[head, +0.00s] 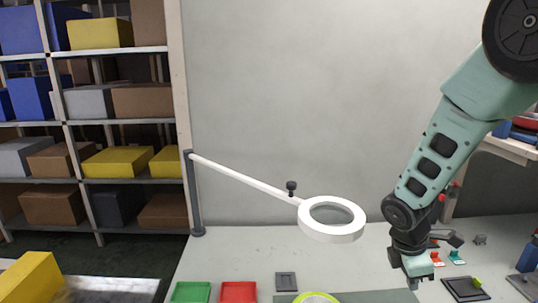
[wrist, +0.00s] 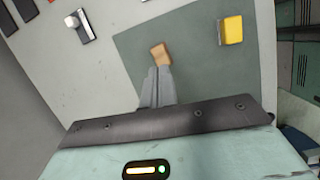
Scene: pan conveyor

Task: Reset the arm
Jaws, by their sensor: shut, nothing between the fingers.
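My gripper (head: 413,284) hangs low at the right in the head view, its end pointing down over the worktable (head: 255,255). In the wrist view its two grey fingers (wrist: 158,70) are together, with nothing held between them. A small tan block (wrist: 160,54) shows just past the fingertips, over the dark green mat (wrist: 195,75). I cannot tell whether the fingertips touch it. My arm comes down from the upper right, bent at the wrist.
A white ring magnifier (head: 330,234) on a long arm stands left of my gripper. A green tray (head: 190,292) and a red tray (head: 238,292) lie front left. Small red and green pieces (head: 456,256) lie right. A yellow block (wrist: 231,29) shows on the mat. Shelves (head: 110,115) stand left.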

